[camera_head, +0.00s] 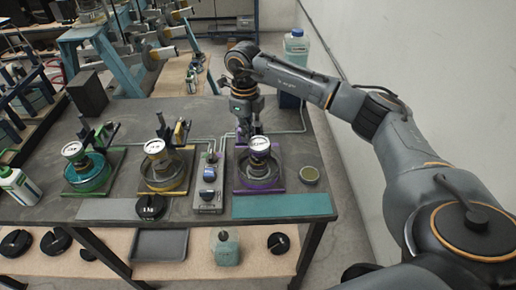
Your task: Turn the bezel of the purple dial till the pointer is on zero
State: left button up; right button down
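The purple dial (259,143) has a white round face and sits on a clear cylinder with a purple base (258,184), at the right of the workbench. Its pointer and marks are too small to read. My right arm comes in from the right and reaches behind the dial. My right gripper (250,127) points down just behind and above the dial, close to its rim. I cannot tell whether it touches the bezel or whether its fingers are open. My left gripper is out of view.
A yellow-based dial (154,147) and a green-based dial (73,149) stand to the left. A grey control box (208,190) is just left of the purple unit. A black weight (150,206) lies near the front edge.

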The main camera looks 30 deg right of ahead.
jog(key=shift+w, duration=0.2)
notch_tip(320, 180, up, 6)
jog(key=p, duration=0.3)
dwell(0.4)
jog(key=shift+w, duration=0.1)
